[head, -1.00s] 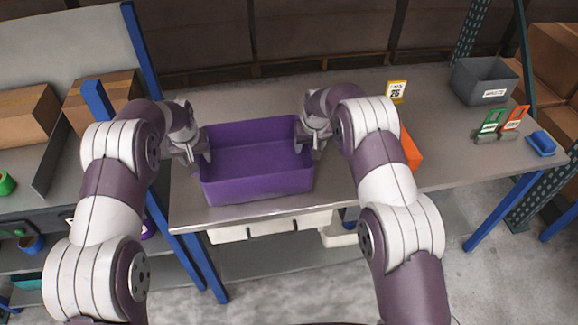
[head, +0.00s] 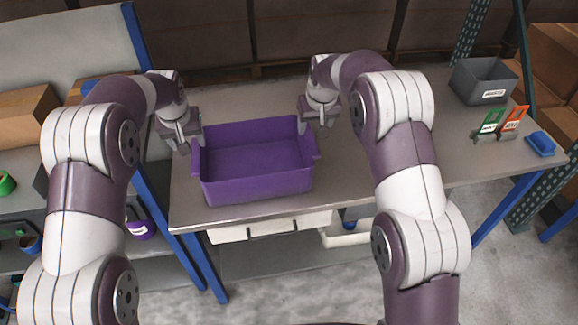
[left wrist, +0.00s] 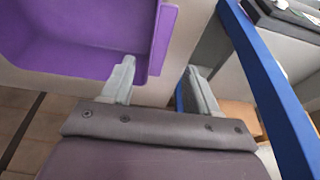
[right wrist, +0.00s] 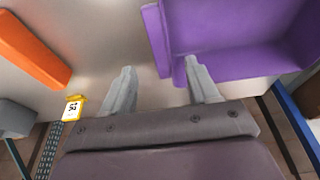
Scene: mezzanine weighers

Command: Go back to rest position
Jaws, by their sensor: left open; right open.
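A purple bin (head: 258,186) stands upright and empty on the metal table. My left gripper (head: 183,147) is open at the bin's left end, above its rim, and holds nothing. In the left wrist view the bin (left wrist: 90,45) lies beyond the fingers (left wrist: 160,80), with its end lip close to one of them. My right gripper (head: 318,122) is open above the bin's right end and holds nothing. In the right wrist view the fingers (right wrist: 160,82) show apart, one of them overlapping the bin's end lip (right wrist: 157,38) in the picture.
The metal table (head: 245,98) has free room behind the bin. A grey bin (head: 482,82), green and orange card holders (head: 500,123) and a blue object (head: 541,143) stand at the right. An orange object (right wrist: 30,50) lies right of the bin. A blue post (left wrist: 265,80) stands near my left gripper.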

